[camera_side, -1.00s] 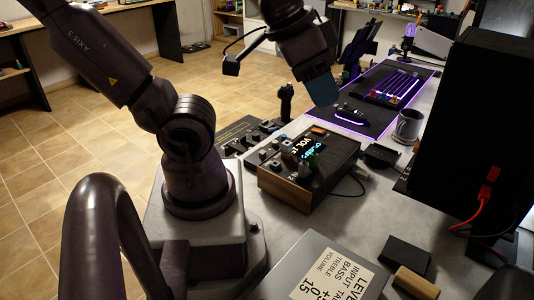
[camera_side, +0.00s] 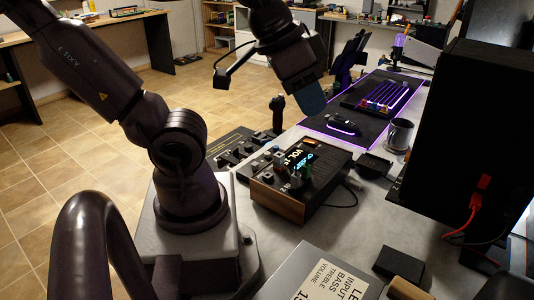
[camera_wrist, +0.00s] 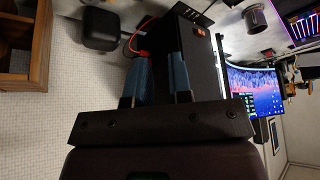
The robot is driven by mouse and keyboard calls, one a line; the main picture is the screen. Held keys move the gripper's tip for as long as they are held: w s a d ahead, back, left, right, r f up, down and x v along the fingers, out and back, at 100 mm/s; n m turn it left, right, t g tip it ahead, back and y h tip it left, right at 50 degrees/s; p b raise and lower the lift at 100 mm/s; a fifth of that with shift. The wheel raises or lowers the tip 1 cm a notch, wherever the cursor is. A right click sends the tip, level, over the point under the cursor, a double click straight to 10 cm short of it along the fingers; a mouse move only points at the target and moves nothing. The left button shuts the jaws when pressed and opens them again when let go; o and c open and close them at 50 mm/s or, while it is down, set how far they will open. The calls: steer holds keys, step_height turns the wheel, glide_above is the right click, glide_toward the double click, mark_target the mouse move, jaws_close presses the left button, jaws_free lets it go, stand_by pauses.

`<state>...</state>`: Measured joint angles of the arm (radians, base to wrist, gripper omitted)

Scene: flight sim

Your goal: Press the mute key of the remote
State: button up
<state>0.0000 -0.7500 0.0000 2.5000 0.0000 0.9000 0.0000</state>
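I cannot make out a remote or a mute key in either view. My gripper (camera_side: 309,98) hangs in the air above the far side of the desk, fingers pointing down, with one blue finger showing in the side view. In the wrist view my gripper (camera_wrist: 157,60) shows two blue fingers apart, with nothing visible between them. A wood-sided control box (camera_side: 284,207) with knobs and a lit display reading VOL sits on the desk, below and nearer the camera than the gripper, not touching it. The gripper hides part of the desk's far area.
A printed card (camera_side: 333,284) lies at the front, near a small black block (camera_side: 399,262). A joystick (camera_side: 277,114) stands beyond the box. A large black case (camera_side: 470,120) with a red cable blocks the right.

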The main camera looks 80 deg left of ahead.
jaws_close()
stand_by(1.4)
steer(key=w+a+f+n+y, duration=0.25)
steer(key=w+a+f, duration=0.3)
steer(key=a, duration=0.35)
steer(key=w+a+f+n+y, duration=0.1)
steer(key=w+a+f+n, duration=0.25)
steer(key=a+f, duration=0.4)
steer(key=s+a+f+g+y, duration=0.2)
steer(key=s+a+f, duration=0.2)
steer(key=a, duration=0.5)
steer(key=s+a+f+n+g+y, duration=0.1)
steer(key=s+a+f+g+y, duration=0.1)
steer(key=s+a, duration=0.4)
steer(key=a+f+y, duration=0.1)
steer(key=a, duration=0.3)
steer(key=shift+f, duration=0.35)
